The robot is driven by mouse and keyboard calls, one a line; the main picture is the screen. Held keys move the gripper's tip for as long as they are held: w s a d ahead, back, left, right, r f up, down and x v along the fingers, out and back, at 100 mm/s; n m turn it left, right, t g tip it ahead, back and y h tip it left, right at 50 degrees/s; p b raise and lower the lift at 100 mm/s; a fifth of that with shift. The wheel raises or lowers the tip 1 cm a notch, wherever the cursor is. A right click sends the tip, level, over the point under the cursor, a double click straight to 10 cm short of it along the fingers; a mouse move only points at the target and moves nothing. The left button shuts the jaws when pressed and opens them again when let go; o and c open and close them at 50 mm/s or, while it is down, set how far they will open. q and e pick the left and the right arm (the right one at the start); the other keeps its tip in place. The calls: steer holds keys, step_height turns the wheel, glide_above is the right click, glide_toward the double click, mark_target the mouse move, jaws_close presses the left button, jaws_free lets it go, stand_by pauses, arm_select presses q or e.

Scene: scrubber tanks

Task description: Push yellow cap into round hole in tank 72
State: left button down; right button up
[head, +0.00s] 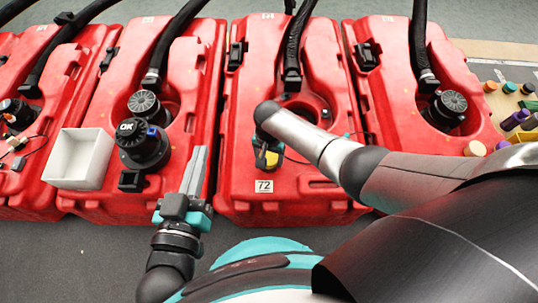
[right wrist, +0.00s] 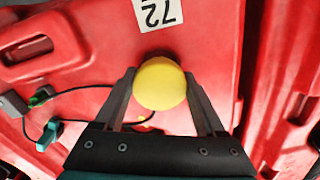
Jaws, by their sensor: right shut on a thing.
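Tank 72 (head: 235,190) is the red tank in the middle of the head view; its label (head: 264,186) sits low on its front. It also fills most of the right wrist view (right wrist: 215,40), with the label upside down. My right gripper (head: 268,160) is shut on the yellow cap (right wrist: 160,84), whose rounded face shows between the two fingers. It is above the tank's front part, near the label. I cannot tell whether the cap touches the tank. The round hole for it is not clearly visible. My left gripper (head: 198,165) is in front, left of tank 72, fingers close together; its opening is unclear.
Other red tanks stand on both sides, with black hoses and round black caps. A white open box (head: 80,158) sits on a tank at the left. Several coloured caps stand on a board at the right (head: 505,72). A thin dark cable (right wrist: 85,90) lies beside my right gripper.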

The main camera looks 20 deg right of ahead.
steer(key=shift+f, duration=0.85)
stand_by(0.7)
steer(key=shift+s+f, duration=0.1)
steer(key=shift+f, duration=0.1)
stand_by(0.4)
